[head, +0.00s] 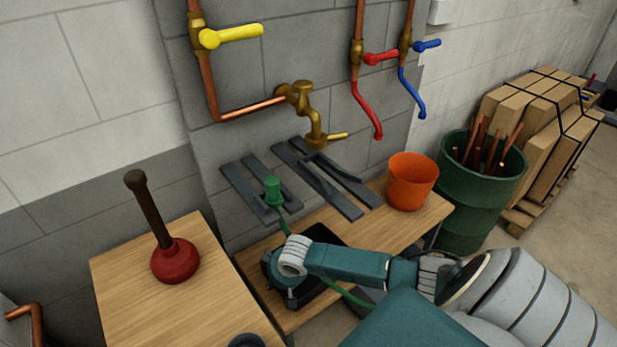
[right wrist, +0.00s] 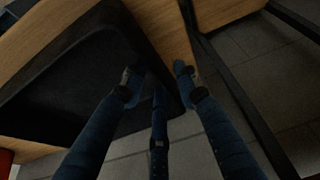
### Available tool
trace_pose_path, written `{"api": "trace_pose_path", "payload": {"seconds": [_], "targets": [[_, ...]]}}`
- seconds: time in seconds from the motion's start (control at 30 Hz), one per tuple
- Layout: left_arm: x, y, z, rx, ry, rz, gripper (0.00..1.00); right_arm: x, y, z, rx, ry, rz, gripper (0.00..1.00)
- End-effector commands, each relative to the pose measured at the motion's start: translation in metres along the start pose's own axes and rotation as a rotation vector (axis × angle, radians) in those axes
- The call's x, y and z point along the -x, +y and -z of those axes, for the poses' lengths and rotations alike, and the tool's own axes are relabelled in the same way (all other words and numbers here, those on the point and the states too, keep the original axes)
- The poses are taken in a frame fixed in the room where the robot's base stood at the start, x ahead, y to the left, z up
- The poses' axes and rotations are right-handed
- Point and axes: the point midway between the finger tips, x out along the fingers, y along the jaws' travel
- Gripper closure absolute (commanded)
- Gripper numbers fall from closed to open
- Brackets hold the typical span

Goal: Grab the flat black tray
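The flat black tray (head: 325,236) lies on the wooden bench below the brass tap, partly covered by my right arm. In the right wrist view the tray (right wrist: 60,85) fills the left side, with its raised rim running down between my fingers. My right gripper (right wrist: 157,82) is open, one dark fingertip over the tray's inside and the other beyond its rim. I cannot tell whether either finger touches the rim. In the head view its fingers are hard to make out against the dark tray. My left gripper is not in view.
A red plunger (head: 175,260) stands on the left wooden surface. An orange bucket (head: 412,182) stands at the bench's right end, beside a green barrel (head: 480,205) of copper pipes.

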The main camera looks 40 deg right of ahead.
Motion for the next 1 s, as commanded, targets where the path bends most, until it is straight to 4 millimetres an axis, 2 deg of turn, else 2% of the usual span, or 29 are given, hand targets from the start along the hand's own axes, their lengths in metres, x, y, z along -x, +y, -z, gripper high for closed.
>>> {"api": "trace_pose_path", "payload": {"seconds": [0.03,0.17,0.43,0.6,1.0], "targets": [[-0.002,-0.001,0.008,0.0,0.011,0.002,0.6,-0.008,0.0,0.0,-0.002,0.0,0.0,0.7],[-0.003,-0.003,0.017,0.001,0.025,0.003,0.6,-0.019,0.0,0.001,-0.002,0.001,0.0,0.7],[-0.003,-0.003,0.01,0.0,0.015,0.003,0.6,-0.021,0.0,0.0,0.0,0.001,0.0,0.7],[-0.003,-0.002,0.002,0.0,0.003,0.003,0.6,-0.021,0.0,0.0,0.0,0.001,0.0,1.0],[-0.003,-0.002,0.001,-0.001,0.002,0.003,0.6,-0.02,0.001,0.001,0.0,0.002,0.0,1.0]]}}
